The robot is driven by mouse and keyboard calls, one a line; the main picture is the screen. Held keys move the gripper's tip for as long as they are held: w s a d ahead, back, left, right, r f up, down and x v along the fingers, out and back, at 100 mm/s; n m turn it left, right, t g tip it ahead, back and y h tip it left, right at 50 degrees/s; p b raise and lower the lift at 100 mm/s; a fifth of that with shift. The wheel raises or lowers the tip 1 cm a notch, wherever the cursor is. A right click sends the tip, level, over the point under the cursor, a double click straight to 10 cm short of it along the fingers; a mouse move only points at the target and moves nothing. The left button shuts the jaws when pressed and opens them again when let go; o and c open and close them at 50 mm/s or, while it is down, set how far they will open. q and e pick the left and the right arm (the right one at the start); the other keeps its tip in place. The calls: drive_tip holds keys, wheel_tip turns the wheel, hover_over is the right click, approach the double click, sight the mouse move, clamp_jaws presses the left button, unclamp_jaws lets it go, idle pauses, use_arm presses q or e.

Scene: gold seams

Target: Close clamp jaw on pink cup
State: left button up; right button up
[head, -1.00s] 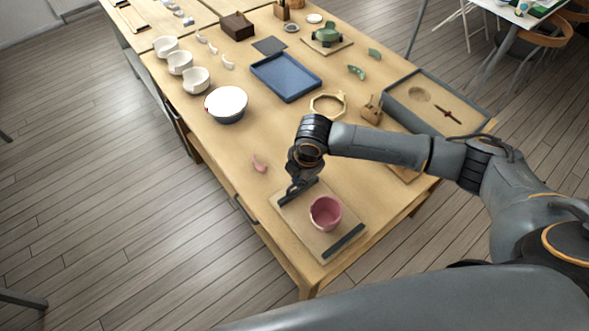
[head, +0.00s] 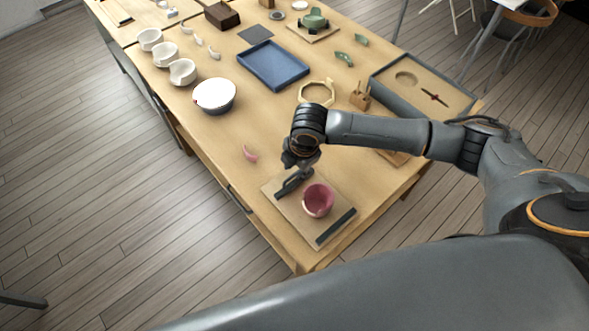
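The pink cup (head: 318,202) stands upright on the wooden clamp board (head: 290,218) near the front corner of the table. One dark clamp jaw (head: 283,190) lies on the cup's upper-left side, close to it. I cannot tell whether it touches the cup. The other dark jaw (head: 336,228) lies along the board's lower-right edge, with a gap to the cup. My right gripper (head: 294,178) is down at the upper-left jaw. Its fingers blend with the dark jaw, so I cannot tell whether it is open or shut. My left gripper is not in view.
A pink shard (head: 250,153) lies left of the board. Behind are a white-topped bowl (head: 214,96), a blue tray (head: 273,65), a wooden ring (head: 317,92) and a grey-rimmed sand box (head: 423,92). Bare table lies between shard and bowl.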

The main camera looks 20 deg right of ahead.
wheel_tip(320, 180, up, 10)
drive_tip(key=s, duration=0.2)
drive_tip(key=shift+d, duration=0.4)
drive_tip(key=shift+r, duration=0.1)
drive_tip(key=shift+c, duration=0.4)
